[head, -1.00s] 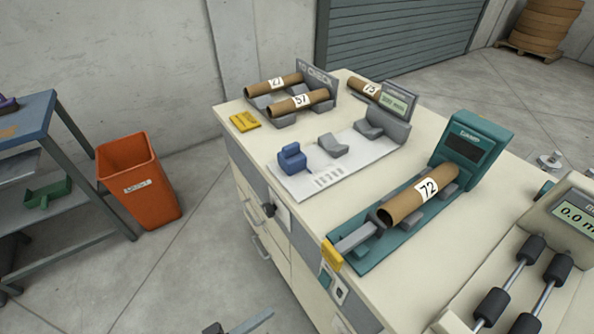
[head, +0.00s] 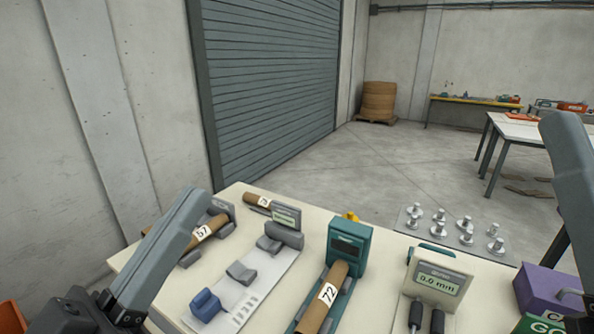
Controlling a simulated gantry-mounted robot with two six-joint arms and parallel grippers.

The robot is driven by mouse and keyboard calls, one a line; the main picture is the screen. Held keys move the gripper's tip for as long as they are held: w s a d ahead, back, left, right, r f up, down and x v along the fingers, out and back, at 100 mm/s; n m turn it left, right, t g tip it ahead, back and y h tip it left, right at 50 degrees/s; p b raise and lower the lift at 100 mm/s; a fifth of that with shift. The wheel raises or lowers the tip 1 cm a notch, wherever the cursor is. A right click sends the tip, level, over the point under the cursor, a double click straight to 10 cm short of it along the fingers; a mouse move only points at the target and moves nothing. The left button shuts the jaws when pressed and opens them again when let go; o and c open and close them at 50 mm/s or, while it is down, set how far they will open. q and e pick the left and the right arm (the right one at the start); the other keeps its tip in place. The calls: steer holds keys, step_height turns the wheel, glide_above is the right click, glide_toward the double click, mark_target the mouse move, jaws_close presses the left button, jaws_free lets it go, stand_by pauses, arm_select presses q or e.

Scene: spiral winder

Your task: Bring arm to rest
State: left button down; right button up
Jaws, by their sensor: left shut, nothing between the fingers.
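My left arm comes in at the lower left, its grey link slanting up in front of the workbench (head: 135,262). My left gripper (head: 124,317) is low at the bottom edge, mostly cut off and dark; it is shut with nothing held. It is apart from the cardboard tubes. A grey link of my right arm (head: 572,165) stands at the right edge; its gripper is out of view. Tube 72 (head: 318,300) lies in the teal device (head: 348,246). Tube 57 (head: 212,229) lies behind my left link, which partly hides it.
A white plate (head: 262,283) with a blue block (head: 205,303) and grey cradles lies mid-bench. A gauge reading 0.0 mm (head: 438,284), a plate of metal pegs (head: 452,232) and a purple box (head: 548,290) are to the right. Open floor (head: 400,165) lies beyond the bench.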

arm_select(q)
steer(key=s+a+r+n+t+y+p, duration=0.2)
steer(key=s+a+r+n+t+y, duration=0.35)
steer(key=a+r+y, duration=0.45)
step_height(320, 180, up, 36)
steer(key=w+d+p, duration=0.1)
steer(key=p, duration=3.5)
steer(key=shift+d+f+m, duration=0.15)
steer(key=shift+d+m, duration=0.2)
steer(key=shift+m, duration=0.1)
steer(key=shift+t, duration=0.25)
